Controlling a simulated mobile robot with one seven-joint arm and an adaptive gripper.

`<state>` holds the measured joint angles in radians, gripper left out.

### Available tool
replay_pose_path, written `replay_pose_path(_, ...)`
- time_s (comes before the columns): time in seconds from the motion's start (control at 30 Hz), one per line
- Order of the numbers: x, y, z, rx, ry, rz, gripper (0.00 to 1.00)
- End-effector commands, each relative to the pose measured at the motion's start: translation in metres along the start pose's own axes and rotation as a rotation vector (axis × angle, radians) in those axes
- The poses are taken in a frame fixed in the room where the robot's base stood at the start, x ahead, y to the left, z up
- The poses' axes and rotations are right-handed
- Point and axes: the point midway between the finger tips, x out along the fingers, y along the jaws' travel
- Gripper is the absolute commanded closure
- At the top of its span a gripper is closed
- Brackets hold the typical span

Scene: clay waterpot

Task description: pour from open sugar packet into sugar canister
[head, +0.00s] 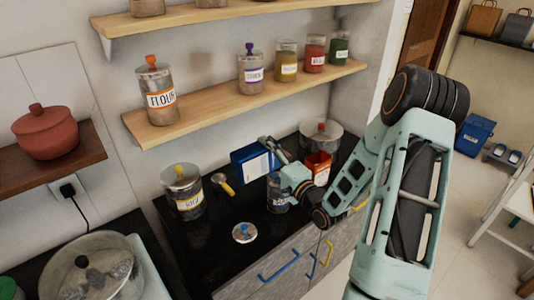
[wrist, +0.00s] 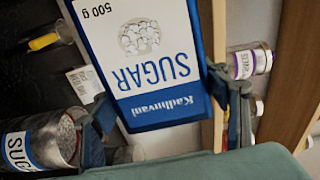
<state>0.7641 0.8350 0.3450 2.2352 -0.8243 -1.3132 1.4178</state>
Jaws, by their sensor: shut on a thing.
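The blue and white sugar packet (head: 249,160) is held above the black counter, tilted on its side in the head view. Its printed face, with "SUGAR" and "500 g", fills the middle of the wrist view (wrist: 148,62). My gripper (head: 277,158) is shut on it, with one finger on either side in the wrist view (wrist: 160,90). The glass sugar canister (head: 277,197) stands on the counter below my gripper, partly hidden by it. Its label and rim show at the lower left of the wrist view (wrist: 42,138). The packet's opening is not visible.
A lid with a blue knob (head: 243,233) lies near the counter's front. A yellow-labelled jar (head: 184,195) and a yellow-handled scoop (head: 223,184) stand left. An orange-red box (head: 318,167) and a steel pot (head: 322,134) are at right. A shelf with jars (head: 250,98) runs above.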

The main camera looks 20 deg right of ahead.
Motion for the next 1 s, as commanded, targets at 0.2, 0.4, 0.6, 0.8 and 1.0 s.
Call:
replay_pose_path(0.2,0.0,0.003,0.006,-0.132,0.0,-0.003,0.65)
replay_pose_path(0.4,0.001,0.005,0.006,-0.113,-0.003,-0.003,0.65)
replay_pose_path(0.6,0.0,0.006,0.008,-0.154,-0.001,-0.003,0.65)
replay_pose_path(0.8,0.001,0.009,0.013,-0.309,-0.001,-0.003,0.65)
replay_pose_path(1.0,0.0,0.011,0.013,-0.367,0.003,-0.006,0.65)
